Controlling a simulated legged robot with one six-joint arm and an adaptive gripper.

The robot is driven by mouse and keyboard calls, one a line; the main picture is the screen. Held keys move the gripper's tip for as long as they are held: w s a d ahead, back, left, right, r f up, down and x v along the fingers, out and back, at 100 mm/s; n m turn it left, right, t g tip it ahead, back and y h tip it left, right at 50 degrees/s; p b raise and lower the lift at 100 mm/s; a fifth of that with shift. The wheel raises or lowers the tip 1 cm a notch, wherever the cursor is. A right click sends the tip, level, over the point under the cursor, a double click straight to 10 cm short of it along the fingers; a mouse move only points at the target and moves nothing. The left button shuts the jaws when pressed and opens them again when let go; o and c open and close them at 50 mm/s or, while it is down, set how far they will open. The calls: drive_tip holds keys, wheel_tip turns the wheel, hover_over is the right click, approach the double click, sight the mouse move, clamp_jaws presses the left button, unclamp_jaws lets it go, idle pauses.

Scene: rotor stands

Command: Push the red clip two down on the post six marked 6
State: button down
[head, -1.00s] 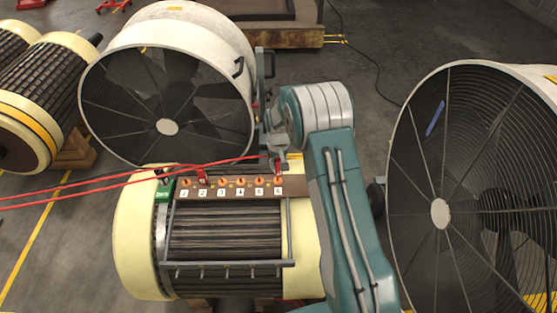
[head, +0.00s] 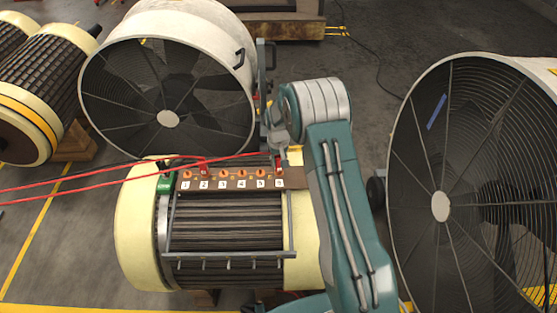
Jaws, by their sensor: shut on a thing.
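The terminal board (head: 230,187) on top of the cream-ended rotor carries a row of orange posts with white number labels. Post six (head: 278,172), above the label marked 6, is at the right end. My gripper (head: 278,155) is over this end, shut on red clip two (head: 279,163), with its cable running off left. The clip is at post six, but the gripper and small size hide how far down it sits. Another red clip (head: 204,168) is at the post marked 2, with its own red cable.
A large caged fan (head: 168,118) stands just behind the board, and another (head: 440,205) is at the right beyond my arm. A green box (head: 165,185) is at the board's left end. Another rotor (head: 40,85) lies at the far left.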

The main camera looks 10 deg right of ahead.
drive_tip(key=shift+f, duration=0.3)
drive_tip(key=shift+c, duration=1.5)
unclamp_jaws()
wheel_tip(320, 180, up, 12)
drive_tip(key=shift+f, duration=0.1)
